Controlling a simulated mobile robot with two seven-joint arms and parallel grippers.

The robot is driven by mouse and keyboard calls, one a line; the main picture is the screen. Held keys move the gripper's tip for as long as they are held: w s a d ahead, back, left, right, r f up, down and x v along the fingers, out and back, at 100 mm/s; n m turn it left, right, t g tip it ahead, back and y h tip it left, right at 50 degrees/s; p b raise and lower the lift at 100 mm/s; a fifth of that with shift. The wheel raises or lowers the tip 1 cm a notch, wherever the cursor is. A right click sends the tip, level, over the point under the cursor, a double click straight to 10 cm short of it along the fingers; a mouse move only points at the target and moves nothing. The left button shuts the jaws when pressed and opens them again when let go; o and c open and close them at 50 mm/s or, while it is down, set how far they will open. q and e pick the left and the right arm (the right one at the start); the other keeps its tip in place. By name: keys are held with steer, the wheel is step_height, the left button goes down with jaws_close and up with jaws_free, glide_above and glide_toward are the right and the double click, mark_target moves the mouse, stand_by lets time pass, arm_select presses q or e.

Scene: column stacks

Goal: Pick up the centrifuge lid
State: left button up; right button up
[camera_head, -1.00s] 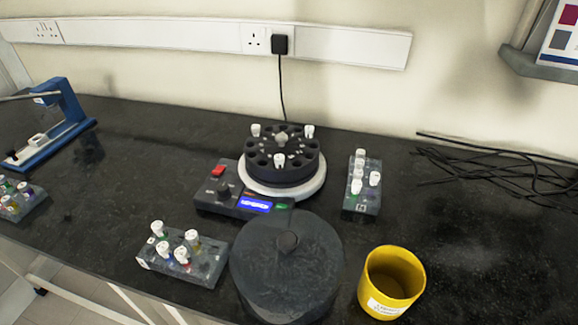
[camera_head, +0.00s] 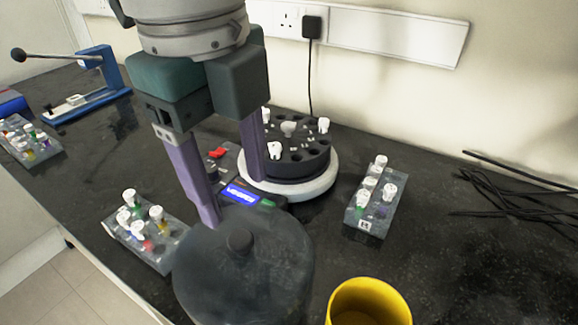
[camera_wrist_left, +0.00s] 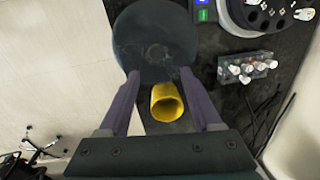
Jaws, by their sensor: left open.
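The centrifuge lid (camera_head: 245,275) is a dark grey round disc with a small knob (camera_head: 239,241) in its middle. It lies on the bench in front of the centrifuge (camera_head: 290,165), whose dark rotor is uncovered and holds white-capped tubes. The lid also shows at the top of the left wrist view (camera_wrist_left: 150,25). My left gripper (camera_head: 236,200) is open and empty, pointing down with its purple fingers above the lid and the centrifuge's control panel. In the left wrist view its fingers (camera_wrist_left: 160,80) spread below the lid's knob. My right gripper is not in view.
A yellow cup (camera_head: 368,305) stands close to the lid's right. Tube racks stand left of the lid (camera_head: 165,250) and right of the centrifuge (camera_head: 368,215). Black cables (camera_head: 515,195) lie at the right. A blue lever device (camera_head: 95,85) stands at the back left.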

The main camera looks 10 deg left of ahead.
mark_target(239, 237)
arm_select(q)
steer(key=f, duration=0.3)
steer(key=f+b, duration=0.1)
steer(key=f, duration=0.5)
steer(key=shift+w+a+f, duration=0.1)
steer(key=shift+w+a, duration=0.15)
steer(key=shift+a, duration=0.1)
jaws_close()
stand_by(0.9)
